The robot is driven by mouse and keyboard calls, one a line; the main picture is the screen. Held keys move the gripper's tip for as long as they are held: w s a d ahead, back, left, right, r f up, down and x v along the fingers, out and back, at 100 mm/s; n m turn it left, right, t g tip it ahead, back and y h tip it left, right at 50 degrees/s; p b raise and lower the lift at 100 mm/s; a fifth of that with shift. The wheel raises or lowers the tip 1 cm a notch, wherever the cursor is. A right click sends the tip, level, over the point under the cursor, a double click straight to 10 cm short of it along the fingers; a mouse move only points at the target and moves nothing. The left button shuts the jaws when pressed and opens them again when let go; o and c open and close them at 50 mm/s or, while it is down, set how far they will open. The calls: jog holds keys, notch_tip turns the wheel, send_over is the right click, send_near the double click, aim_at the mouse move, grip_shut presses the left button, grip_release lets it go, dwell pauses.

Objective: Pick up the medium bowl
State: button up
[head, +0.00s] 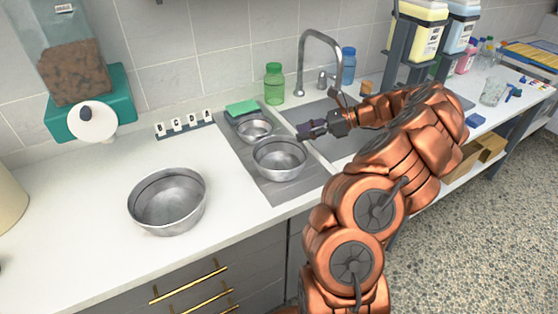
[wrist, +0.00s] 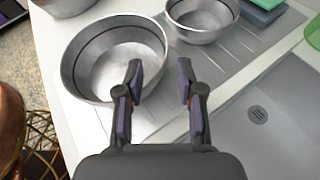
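The medium bowl (head: 279,160) is round steel and sits upright on the sink's grey drainboard, between the large and small bowls. In the wrist view the medium bowl (wrist: 90,60) lies ahead and to the left, its right rim near the left fingertip. My gripper (head: 304,131) is just above and behind the bowl's right side in the head view. In the wrist view my gripper (wrist: 160,72) is open, its fingers apart with nothing between them. I cannot tell whether a finger touches the rim.
The small bowl (head: 254,130) stands just behind the medium one, with a green sponge (head: 241,108) beyond it. The large bowl (head: 167,200) is on the white counter to the left. The sink basin (head: 322,122) lies to the right. A green bottle (head: 274,84) stands at the back.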

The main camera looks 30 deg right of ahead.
aim_at(282, 140)
jog(key=shift+w+d+p+x, duration=0.1)
jog(key=shift+p+x, duration=0.35)
jog(key=shift+x, duration=1.4)
jog(key=shift+w+d+p+x, duration=0.15)
jog(key=shift+p+x, duration=0.3)
jog(key=shift+x, duration=1.4)
jog(key=shift+f, duration=0.1)
grip_shut()
